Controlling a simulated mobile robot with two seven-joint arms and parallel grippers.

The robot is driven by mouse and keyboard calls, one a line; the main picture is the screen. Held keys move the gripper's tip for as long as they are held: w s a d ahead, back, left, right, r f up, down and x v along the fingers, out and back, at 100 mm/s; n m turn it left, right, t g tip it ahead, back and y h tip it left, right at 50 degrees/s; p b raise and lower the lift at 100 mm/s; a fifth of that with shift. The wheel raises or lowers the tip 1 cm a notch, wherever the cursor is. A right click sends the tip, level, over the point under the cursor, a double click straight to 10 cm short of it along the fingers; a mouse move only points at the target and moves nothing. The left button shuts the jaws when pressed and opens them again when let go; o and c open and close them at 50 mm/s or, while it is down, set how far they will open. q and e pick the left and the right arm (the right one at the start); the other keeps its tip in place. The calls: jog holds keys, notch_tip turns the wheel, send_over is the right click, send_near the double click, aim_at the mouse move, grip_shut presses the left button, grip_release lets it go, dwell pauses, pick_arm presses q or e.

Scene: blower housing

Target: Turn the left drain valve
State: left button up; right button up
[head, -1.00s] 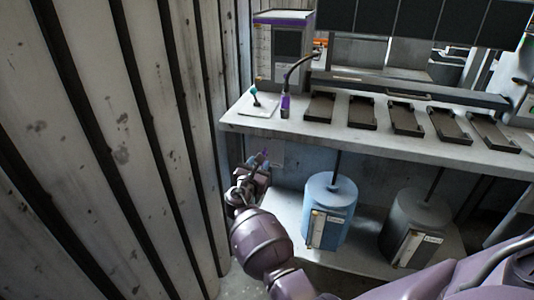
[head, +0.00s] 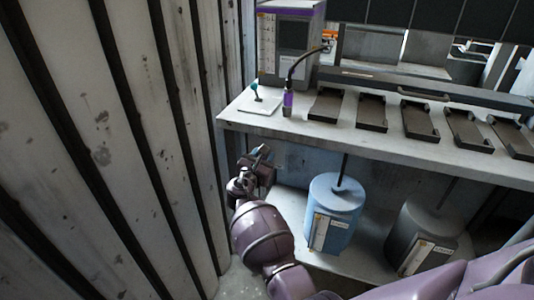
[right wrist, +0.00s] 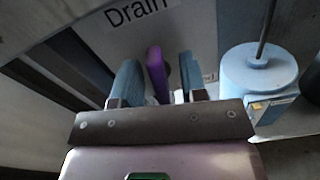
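A purple valve handle (right wrist: 157,74) stands upright below a "Drain" label (right wrist: 140,15) in the right wrist view. My right gripper (right wrist: 160,80) is open, with one blue finger on each side of the handle. My left gripper is in neither view.
A blue canister (head: 331,215) stands on the lower shelf right of my right gripper, with a dark canister (head: 424,235) beyond it. The counter (head: 370,150) overhangs from above. A corrugated wall (head: 130,130) closes off the left side.

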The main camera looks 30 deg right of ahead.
jog(key=shift+w+d, duration=0.15)
jog(key=shift+d, duration=0.05)
grip_shut()
dwell(0.3)
